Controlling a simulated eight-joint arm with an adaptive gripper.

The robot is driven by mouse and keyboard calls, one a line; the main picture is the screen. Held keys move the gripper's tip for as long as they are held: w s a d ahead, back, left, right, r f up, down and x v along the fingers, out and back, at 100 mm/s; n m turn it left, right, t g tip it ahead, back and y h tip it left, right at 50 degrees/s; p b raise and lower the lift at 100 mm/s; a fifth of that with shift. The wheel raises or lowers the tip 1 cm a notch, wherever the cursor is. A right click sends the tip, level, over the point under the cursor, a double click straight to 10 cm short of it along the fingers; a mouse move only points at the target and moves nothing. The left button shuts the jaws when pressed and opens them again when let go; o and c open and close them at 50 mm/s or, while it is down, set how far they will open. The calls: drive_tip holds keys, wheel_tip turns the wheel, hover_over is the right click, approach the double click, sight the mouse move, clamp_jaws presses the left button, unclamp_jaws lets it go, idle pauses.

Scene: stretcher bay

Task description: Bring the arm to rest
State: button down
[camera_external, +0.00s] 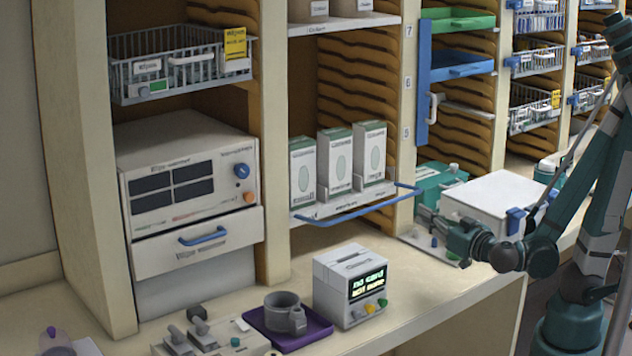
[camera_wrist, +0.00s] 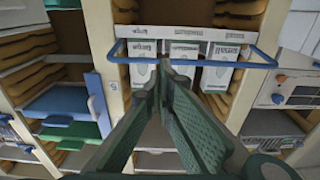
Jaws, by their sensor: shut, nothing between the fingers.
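My dark teal arm reaches in from the right edge of the external view. My gripper (camera_external: 455,236) is held over the counter, in front of the white box on the right. In the wrist view the two long green fingers of my gripper (camera_wrist: 163,68) come together at their tips, shut with nothing between them. The fingers point toward the shelf with the white-and-green cartons (camera_wrist: 186,62), which appears upside down there. In the external view the cartons (camera_external: 339,162) stand on that shelf, to the left of my gripper. I cannot tell the exact gap to them.
A blue rail (camera_external: 355,211) juts out from the carton shelf. The white box (camera_external: 505,196) and a teal case (camera_external: 440,180) lie near my gripper. A small display device (camera_external: 347,287) and a grey mug (camera_external: 284,314) on a purple tray (camera_external: 255,322) stand on the front counter.

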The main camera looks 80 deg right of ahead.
wheel_tip(320, 180, down, 9)
drive_tip(key=s+a+n+g+y, duration=0.1)
drive_tip(key=a+n+g+y, duration=0.25)
drive_tip(key=g+y, duration=0.2)
drive_tip(key=s+a+r+n+y, duration=0.1)
drive_tip(key=s+a+n+y, duration=0.1)
drive_tip(key=a+y, duration=0.2)
drive_tip(key=s+a+r+n+y, duration=0.1)
drive_tip(key=s+a+n+y, duration=0.2)
drive_tip(key=a, duration=0.6)
drive_tip(key=shift+r+y, duration=0.2)
drive_tip(key=shift+y, duration=0.15)
drive_tip(key=shift+w+a+n+g, duration=0.1)
drive_tip(key=shift+a+n+g, duration=0.05)
drive_tip(key=shift+n+g, duration=0.1)
idle(2.3)
